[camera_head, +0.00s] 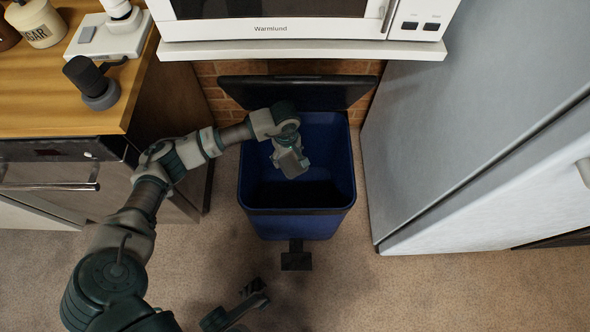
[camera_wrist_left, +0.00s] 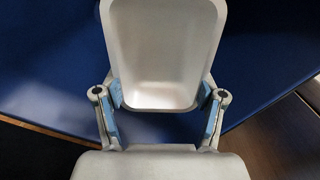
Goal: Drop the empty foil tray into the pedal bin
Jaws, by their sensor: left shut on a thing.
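The pedal bin (camera_head: 298,223) is blue and stands on the floor under the microwave, with its dark lid (camera_head: 297,92) raised at the back. My left gripper (camera_head: 291,163) points down over the bin's opening. In the left wrist view the left gripper (camera_wrist_left: 162,103) is shut on the pale, shallow foil tray (camera_wrist_left: 160,50), with a finger on each side. The tray looks empty, with the bin's blue wall behind it. In the head view the tray is hard to make out beneath the gripper.
The white microwave (camera_head: 268,28) on its shelf overhangs behind the bin. A fridge (camera_head: 440,130) stands close on the right. A wooden counter (camera_head: 40,95) with a dark cylindrical item (camera_head: 92,82) is on the left. The bin's pedal (camera_head: 296,260) juts out in front.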

